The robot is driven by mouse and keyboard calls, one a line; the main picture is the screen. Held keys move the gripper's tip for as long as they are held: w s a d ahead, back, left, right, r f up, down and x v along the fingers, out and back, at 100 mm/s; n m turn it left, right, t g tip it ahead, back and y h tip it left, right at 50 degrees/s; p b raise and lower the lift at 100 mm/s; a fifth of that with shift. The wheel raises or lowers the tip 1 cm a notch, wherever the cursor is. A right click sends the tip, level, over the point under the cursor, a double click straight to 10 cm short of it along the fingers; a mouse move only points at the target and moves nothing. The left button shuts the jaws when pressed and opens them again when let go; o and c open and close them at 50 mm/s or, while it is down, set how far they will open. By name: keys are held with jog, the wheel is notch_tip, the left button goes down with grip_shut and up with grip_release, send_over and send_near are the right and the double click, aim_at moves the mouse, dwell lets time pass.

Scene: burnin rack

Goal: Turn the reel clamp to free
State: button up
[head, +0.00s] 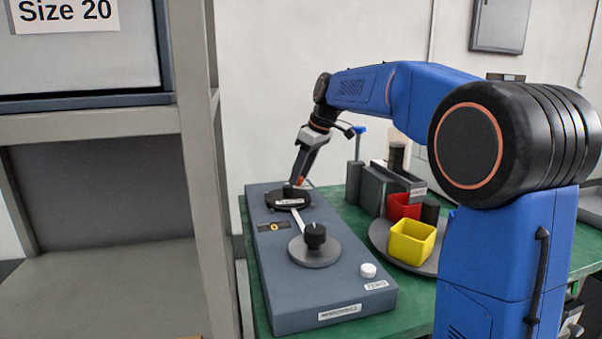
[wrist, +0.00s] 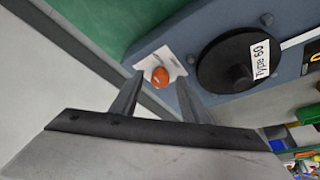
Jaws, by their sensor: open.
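A round orange knob (wrist: 160,77) on a pale plate (wrist: 146,62) shows in the wrist view at the far end of a blue-grey device (head: 335,270). It may be the reel clamp; I cannot read any marking on it. Next to it is a black reel (wrist: 240,62) labelled "Type 60", also in the head view (head: 274,200). My gripper (wrist: 160,80) is open, pointing down, its fingers either side of the knob in the wrist view. I cannot tell whether they touch it. In the head view my gripper (head: 298,181) is just behind the reel and partly hides the knob area.
A pale strip runs from the reel to a hub with a black knob (head: 315,236). A white button (head: 368,270) sits nearer. A yellow bin (head: 412,243) and a red bin (head: 403,206) stand right on the green table. A grey shelf (head: 95,125) rises left.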

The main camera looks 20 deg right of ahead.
jog(key=c, duration=1)
jog(key=shift+m, duration=0.4)
jog(key=m, duration=0.1)
jog(key=m+t+h, duration=0.1)
jog(key=m, duration=0.1)
jog(key=shift+s+a+m, duration=0.15)
jog(key=shift+a+m, duration=0.05)
jog(key=shift+m, duration=0.1)
jog(key=m+h, duration=0.1)
jog(key=m, duration=0.1)
jog(key=m+h, duration=0.1)
jog(key=m, duration=0.1)
jog(key=shift+a+m, duration=0.2)
jog(key=shift+m, duration=0.1)
jog(key=m+h, duration=0.2)
jog(key=m, duration=0.2)
jog(key=shift+a, duration=0.2)
jog(key=shift+a+m+g+h, duration=0.1)
jog(key=shift+m+g+h, duration=0.2)
jog(key=shift+m, duration=0.9)
jog(key=shift+m+g+h, duration=0.2)
jog(key=shift+m+h, duration=0.2)
jog(key=shift+m, duration=0.8)
